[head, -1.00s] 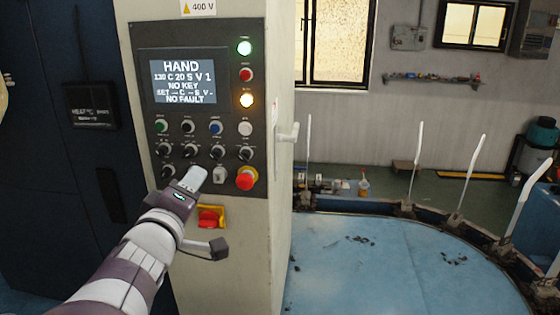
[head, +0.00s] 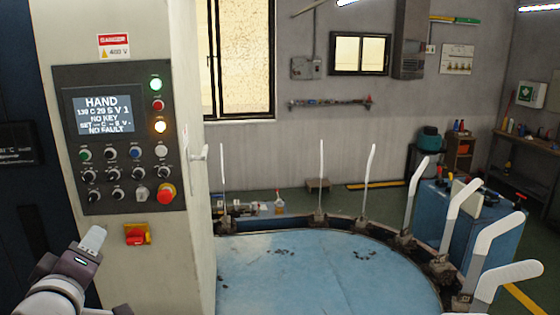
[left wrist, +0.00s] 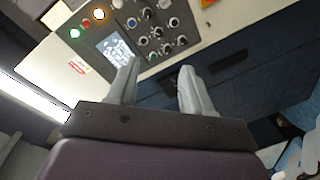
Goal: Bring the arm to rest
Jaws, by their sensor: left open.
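My left gripper (head: 92,240) is at the lower left of the head view, in front of the cabinet and below its control panel (head: 70,204). In the left wrist view its two grey fingers (left wrist: 158,88) stand apart with nothing between them. The panel shows beyond the fingers there, tilted, and the fingers look clear of it. The panel's screen (head: 103,115) reads HAND, NO KEY and NO FAULT. A green lamp (head: 155,83) and an amber lamp (head: 160,127) are lit. My right gripper is in neither view.
A red and yellow switch (head: 137,234) sits below the panel, and a red stop button (head: 166,193) is at its lower right. A round blue table (head: 320,275) ringed with upright white sock boards (head: 414,190) stands to the right. A window (head: 238,60) is behind.

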